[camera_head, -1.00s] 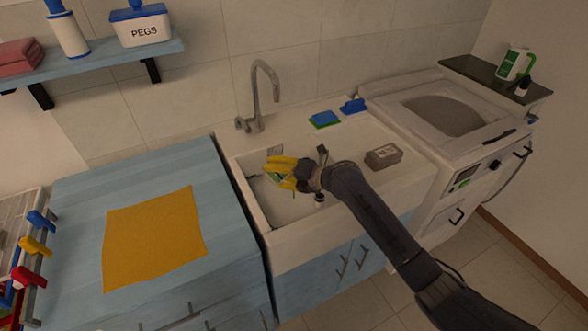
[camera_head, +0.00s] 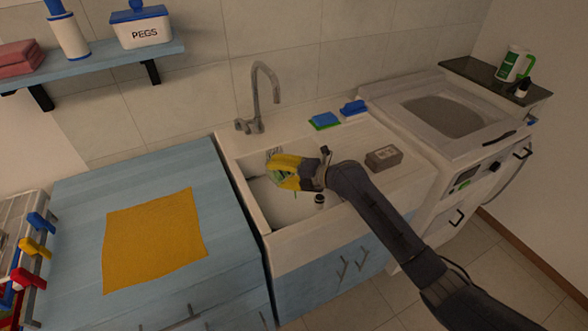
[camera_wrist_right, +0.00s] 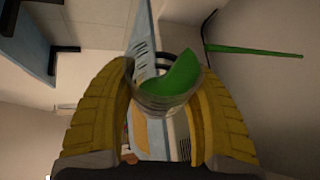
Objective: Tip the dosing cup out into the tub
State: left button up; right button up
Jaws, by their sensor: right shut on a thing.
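My right gripper (camera_head: 279,171), with yellow fingers, is shut on the clear dosing cup (camera_head: 276,174) and holds it over the white sink basin, which I take as the tub (camera_head: 257,212). In the right wrist view the cup (camera_wrist_right: 160,104) is between the two fingers, with green liquid lying slantwise inside it. The cup looks tilted. In the head view the fingers hide much of the cup. My left gripper is not in view.
A tap (camera_head: 263,92) rises behind the basin. A small dark capped object (camera_head: 320,201) shows beside my right gripper. A grey-brown block (camera_head: 383,158) lies on the drainer. A washing machine (camera_head: 440,120) stands at right, a blue counter with a yellow cloth (camera_head: 153,240) at left.

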jog(key=shift+w+d+r, duration=0.2)
jog(key=shift+w+d, duration=0.05)
dwell(0.3)
jog(key=shift+w+d+r+m+y+b, duration=0.2)
jog(key=shift+r+m+y+b, duration=0.25)
jog(key=shift+m+y+b, duration=0.45)
dwell(1.1)
jog(key=shift+s+a+f+n+h, duration=0.35)
jog(key=shift+f+n+h, duration=0.1)
jog(key=shift+n+h, duration=0.3)
jog(key=shift+s+a+f+n, duration=0.15)
jog(key=shift+a+f+n, duration=0.05)
jog(key=shift+n, duration=0.05)
